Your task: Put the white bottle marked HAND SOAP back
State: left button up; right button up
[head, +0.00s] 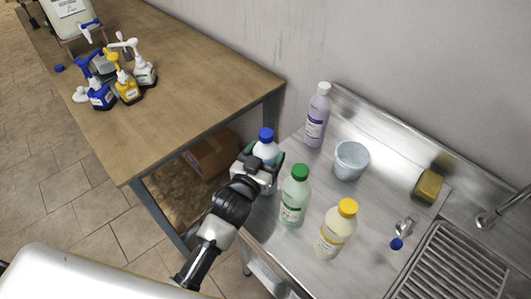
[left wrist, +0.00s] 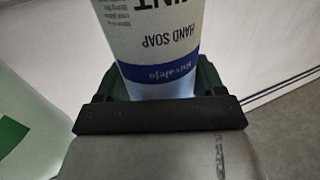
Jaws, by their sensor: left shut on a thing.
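The white bottle marked HAND SOAP (head: 267,149) has a blue cap and stands upright at the left end of the metal sink counter. My left gripper (head: 262,166) is shut around its body, coming from the front left. In the left wrist view the bottle (left wrist: 158,45) shows its HAND SOAP label upside down between the fingers (left wrist: 160,90). I cannot tell whether its base touches the counter, as the gripper hides its lower part. My right gripper is not in view.
A green-capped bottle (head: 294,198) stands close to the right of the gripper. A yellow-capped bottle (head: 336,232), a lilac bottle (head: 317,117), a grey cup (head: 350,161) and a sponge (head: 428,187) stand on the counter (head: 380,205).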

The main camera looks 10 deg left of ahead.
pick_arm(q)
jog(key=shift+r, duration=0.1)
jog(key=o, duration=1)
jog(key=shift+o, duration=1.3)
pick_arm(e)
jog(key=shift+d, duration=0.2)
pick_arm(q)
jog(key=shift+b+v, duration=1.25)
jog(key=shift+v, duration=4.75)
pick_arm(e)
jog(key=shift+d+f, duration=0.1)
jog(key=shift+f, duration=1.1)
